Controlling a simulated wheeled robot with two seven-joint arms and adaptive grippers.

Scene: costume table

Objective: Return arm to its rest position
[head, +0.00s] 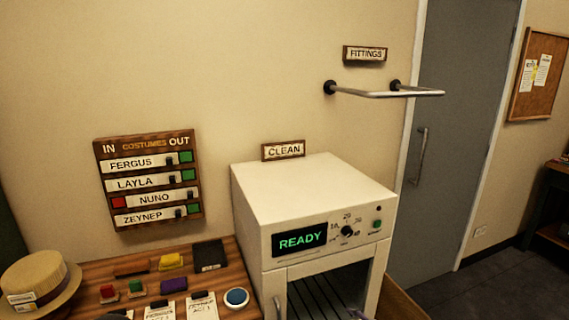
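Neither of my arms or grippers can be made out in the head view. The white cleaning machine (315,200) stands at the middle, under a "CLEAN" sign (283,150). Its green display (300,240) reads "READY", with a dial (347,231) beside it. The machine's front opening (330,292) shows a dark slatted inside. A small greyish piece at the bottom edge of the opening is cut off, and I cannot tell what it is.
A wooden table (222,285) at lower left holds a straw hat (38,278), a blue round pad (236,298), cloths and tags. An IN/OUT costume board (150,180) hangs above. An empty metal rail (390,94) sticks out under "FITTINGS". A grey door (450,130) stands right.

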